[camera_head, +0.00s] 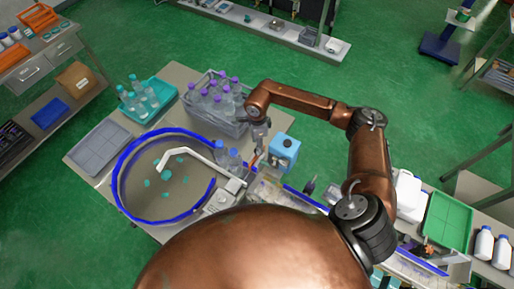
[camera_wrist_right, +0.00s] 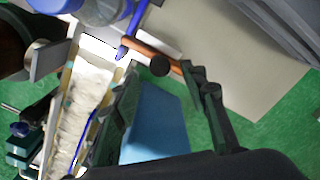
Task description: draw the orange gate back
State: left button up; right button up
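The orange gate (camera_wrist_right: 148,50) is a short orange bar with a dark round knob in the right wrist view. It lies across the end of a white channel, beside clear bottles (camera_wrist_right: 95,10). In the head view a small orange strip (camera_head: 254,158) shows just below my right gripper (camera_head: 262,146). In the wrist view my right gripper (camera_wrist_right: 162,72) is open, its dark fingers spread with the knob between or just beyond the tips. I cannot tell whether either finger touches it. My left gripper is not in view.
A blue box-shaped device (camera_head: 284,152) stands right of the gripper. A blue-rimmed round table (camera_head: 120,190) with a white curved guide lies left. A grey crate of purple-capped bottles (camera_head: 240,130) is behind. My copper body hides the near table.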

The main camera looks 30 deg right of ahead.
jog(key=shift+r, duration=2.05)
